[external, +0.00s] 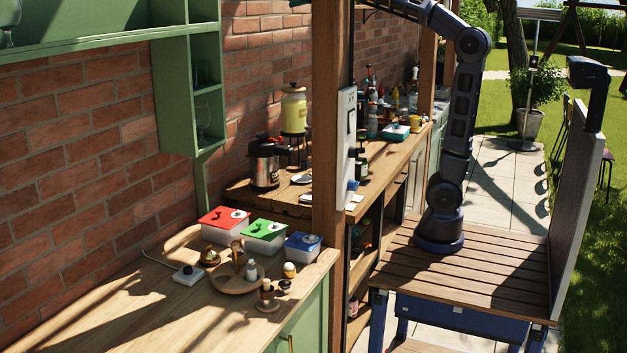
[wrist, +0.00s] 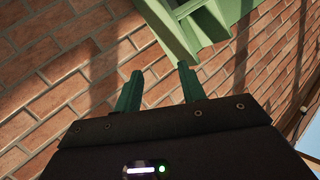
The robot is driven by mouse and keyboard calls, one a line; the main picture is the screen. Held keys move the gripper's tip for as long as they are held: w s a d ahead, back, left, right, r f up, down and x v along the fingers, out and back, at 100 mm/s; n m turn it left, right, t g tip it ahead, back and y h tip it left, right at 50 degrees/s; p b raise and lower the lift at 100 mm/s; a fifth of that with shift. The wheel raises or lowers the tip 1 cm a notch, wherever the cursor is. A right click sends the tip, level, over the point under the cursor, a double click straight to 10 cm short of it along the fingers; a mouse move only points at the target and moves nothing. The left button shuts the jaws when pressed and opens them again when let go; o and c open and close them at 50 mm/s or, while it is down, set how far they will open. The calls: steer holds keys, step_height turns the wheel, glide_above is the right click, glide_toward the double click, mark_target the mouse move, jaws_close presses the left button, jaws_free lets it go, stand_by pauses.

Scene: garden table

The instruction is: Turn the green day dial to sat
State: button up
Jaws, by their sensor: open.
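A box with a green lid (external: 271,235) stands on the wooden counter in the external view, between a red-lidded box (external: 217,214) and a blue-lidded box (external: 303,246). In the external view my arm reaches up past the top edge, so the gripper is mostly out of frame there, high above and away from the boxes.
A round wooden tray (external: 222,284) with small shakers stands in front of the boxes. A wooden post (external: 330,130) rises between this counter and my base. A green shelf (external: 182,90) hangs on the wall. The counter's near left (external: 130,310) is clear.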

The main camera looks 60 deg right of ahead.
steer(key=w+d+f+m+g+y, duration=0.1)
steer(key=w+d+f+m+g, duration=0.15)
steer(key=f, duration=0.75)
steer(key=w+d+f+m+g+y, duration=0.15)
steer(key=d+f+m, duration=0.25)
steer(key=f, duration=0.7)
steer(key=w+d+f+m+g+y, duration=0.1)
steer(key=w+d+f+m+g, duration=0.2)
steer(key=f, duration=0.7)
steer(key=m+g+h, duration=1)
steer(key=m+h, duration=0.2)
steer(key=m, duration=1.7)
glide_toward(273, 226)
steer(key=shift+y, duration=0.25)
steer(key=x, duration=0.2)
steer(key=s+x, duration=0.1)
steer(key=x, duration=0.4)
steer(key=shift+s+d+r, duration=0.1)
steer(key=shift+s+r, duration=0.15)
steer(key=shift+r, duration=0.1)
